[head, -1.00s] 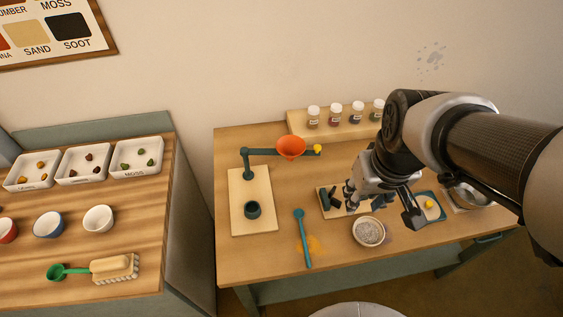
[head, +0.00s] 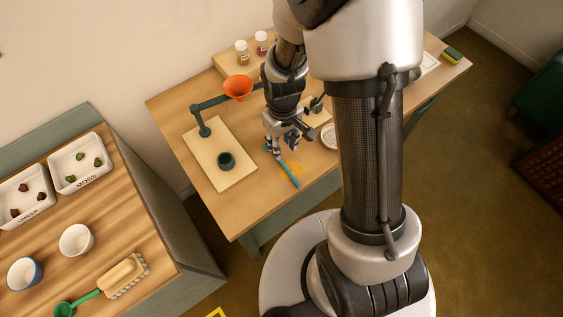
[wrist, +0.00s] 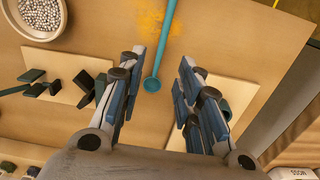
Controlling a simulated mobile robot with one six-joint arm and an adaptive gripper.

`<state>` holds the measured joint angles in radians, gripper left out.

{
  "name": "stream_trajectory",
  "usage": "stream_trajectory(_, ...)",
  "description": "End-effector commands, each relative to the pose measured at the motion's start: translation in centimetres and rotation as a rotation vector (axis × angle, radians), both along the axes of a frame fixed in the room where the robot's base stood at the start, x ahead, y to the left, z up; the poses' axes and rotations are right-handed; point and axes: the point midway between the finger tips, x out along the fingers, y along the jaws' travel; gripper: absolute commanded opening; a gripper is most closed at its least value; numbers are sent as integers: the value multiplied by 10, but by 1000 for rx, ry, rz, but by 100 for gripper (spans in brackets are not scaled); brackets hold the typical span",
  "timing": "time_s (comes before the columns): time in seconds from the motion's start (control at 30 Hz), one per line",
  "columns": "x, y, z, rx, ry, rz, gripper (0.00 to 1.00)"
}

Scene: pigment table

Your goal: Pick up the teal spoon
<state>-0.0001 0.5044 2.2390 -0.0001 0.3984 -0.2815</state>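The teal spoon (head: 289,174) lies on the wooden table beside an orange powder stain. In the wrist view the spoon's round bowl (wrist: 152,84) is between my gripper's two fingers, with the handle running away to the top edge. My gripper (wrist: 162,72) is open, with a gap on both sides of the spoon. In the head view my gripper (head: 276,150) points down at the spoon's bowl end and hides that end. I cannot tell the exact height of the fingers above the table.
A pale board (head: 226,178) with a dark cup (head: 226,161) and a stand holding an orange funnel (head: 238,87) is left of the gripper. A bowl of white beads (wrist: 47,15) and dark blocks (wrist: 86,80) lie on the other side. The front table edge is near.

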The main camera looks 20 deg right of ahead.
Motion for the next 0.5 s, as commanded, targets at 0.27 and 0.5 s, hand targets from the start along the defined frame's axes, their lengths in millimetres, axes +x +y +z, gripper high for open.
stream_trajectory(0.27, 0, 0, -39, 0, 1, 0, 32)
stream_trajectory(0.5, -2, 0, -55, 0, 2, 0, 32)
